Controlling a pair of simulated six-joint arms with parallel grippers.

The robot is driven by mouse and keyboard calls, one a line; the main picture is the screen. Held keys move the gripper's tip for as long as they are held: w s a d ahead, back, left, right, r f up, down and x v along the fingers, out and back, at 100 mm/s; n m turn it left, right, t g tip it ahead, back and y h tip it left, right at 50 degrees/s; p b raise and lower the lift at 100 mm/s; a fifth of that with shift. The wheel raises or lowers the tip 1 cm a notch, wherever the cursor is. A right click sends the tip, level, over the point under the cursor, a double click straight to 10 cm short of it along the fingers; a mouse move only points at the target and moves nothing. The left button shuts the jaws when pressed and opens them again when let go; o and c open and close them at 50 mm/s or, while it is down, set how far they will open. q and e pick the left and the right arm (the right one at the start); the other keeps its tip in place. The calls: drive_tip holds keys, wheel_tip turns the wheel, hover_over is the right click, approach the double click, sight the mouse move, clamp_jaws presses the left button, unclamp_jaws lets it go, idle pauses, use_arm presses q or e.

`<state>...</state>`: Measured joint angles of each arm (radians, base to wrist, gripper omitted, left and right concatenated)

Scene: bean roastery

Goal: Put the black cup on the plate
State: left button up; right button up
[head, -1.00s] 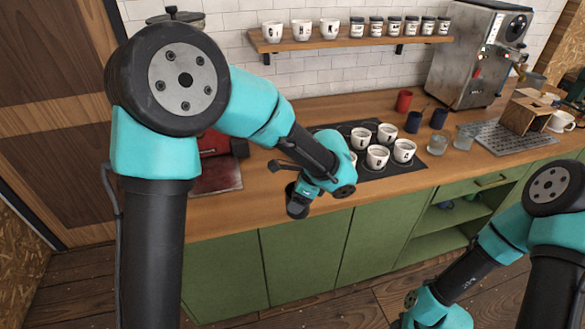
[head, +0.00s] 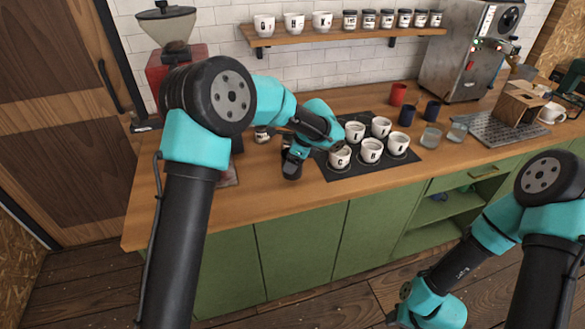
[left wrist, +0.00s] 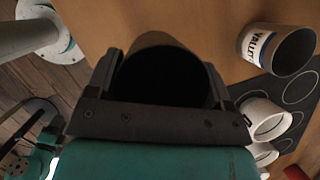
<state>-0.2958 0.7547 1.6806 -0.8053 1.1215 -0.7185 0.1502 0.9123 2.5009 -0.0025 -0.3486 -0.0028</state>
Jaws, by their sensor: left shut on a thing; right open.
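My left gripper (head: 292,165) is over the counter just left of the dark mat. In the left wrist view it (left wrist: 155,85) is shut on the black cup (left wrist: 160,72), a round dark vessel whose shadowed mouth faces the camera. In the head view the cup cannot be told apart from the dark gripper. I cannot pick out a plate with certainty; a white cup (head: 552,113) at the far right may stand on a saucer, too small to tell. My right arm's lower end is at the bottom right, its fingers out of view.
Several white lettered cups (head: 371,150) stand on the dark mat (head: 345,174). A labelled jar (left wrist: 275,47) is beside my left gripper. Dark blue cups (head: 407,114), a red cup (head: 398,94), glasses (head: 431,136) and a drip tray (head: 490,129) are further right. The front-left counter is clear.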

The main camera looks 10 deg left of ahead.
use_arm(q)
drive_tip(key=shift+f, duration=1.75)
drive_tip(key=shift+f, duration=0.1)
drive_tip(key=o, duration=1)
drive_tip(key=v, duration=1.2)
